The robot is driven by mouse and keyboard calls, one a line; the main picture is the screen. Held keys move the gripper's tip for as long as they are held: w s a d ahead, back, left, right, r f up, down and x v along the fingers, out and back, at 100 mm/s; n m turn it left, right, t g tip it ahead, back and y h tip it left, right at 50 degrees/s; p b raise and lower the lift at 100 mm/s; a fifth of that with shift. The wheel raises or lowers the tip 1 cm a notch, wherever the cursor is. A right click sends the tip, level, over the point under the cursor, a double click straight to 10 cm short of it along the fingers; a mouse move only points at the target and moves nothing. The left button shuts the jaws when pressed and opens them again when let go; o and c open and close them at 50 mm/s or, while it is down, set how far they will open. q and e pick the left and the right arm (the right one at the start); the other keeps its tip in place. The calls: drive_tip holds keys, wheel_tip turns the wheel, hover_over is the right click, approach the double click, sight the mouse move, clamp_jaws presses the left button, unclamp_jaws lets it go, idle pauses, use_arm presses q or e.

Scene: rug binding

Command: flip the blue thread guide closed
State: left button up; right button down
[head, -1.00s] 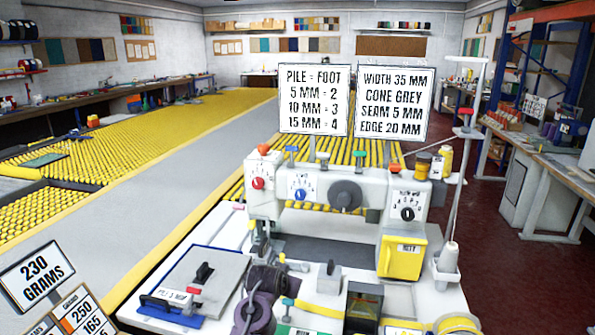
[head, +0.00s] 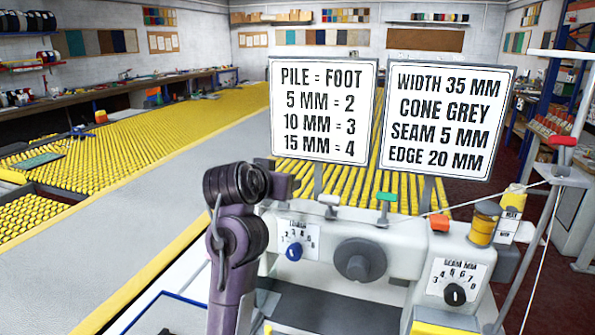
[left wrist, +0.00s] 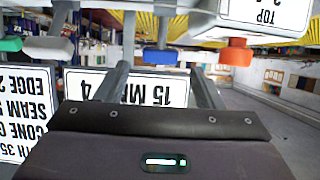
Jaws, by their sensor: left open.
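The blue thread guide (left wrist: 160,56) shows in the left wrist view as a blue tip on a short pale post, on the upside-down top of the sewing machine. It lies between my two grey fingers in that picture; I see no contact. In the head view my purple arm and dark wrist hide it. My left gripper (head: 288,187) is above the left part of the machine (head: 375,245), pointing right. It is open and empty. I cannot tell the guide's exact angle. My right gripper is not in view.
Beside the guide are white (head: 329,200), green (head: 387,197) and orange (head: 439,223) tips on the machine top. Two signs, pile-and-foot (head: 322,112) and width-and-cone (head: 445,122), stand close behind. A thread spool (head: 483,226) and thread stand are at right.

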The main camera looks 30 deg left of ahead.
use_arm(q)
drive_tip(key=shift+p+x, duration=0.4)
drive_tip(key=shift+x, duration=0.75)
drive_tip(key=x, duration=0.4)
drive_tip(key=shift+w+a+p, duration=0.1)
drive_tip(key=shift+w+p, duration=0.25)
drive_tip(key=shift+p, duration=0.05)
drive_tip(key=shift+w+f, duration=0.1)
drive_tip(key=shift+w, duration=0.05)
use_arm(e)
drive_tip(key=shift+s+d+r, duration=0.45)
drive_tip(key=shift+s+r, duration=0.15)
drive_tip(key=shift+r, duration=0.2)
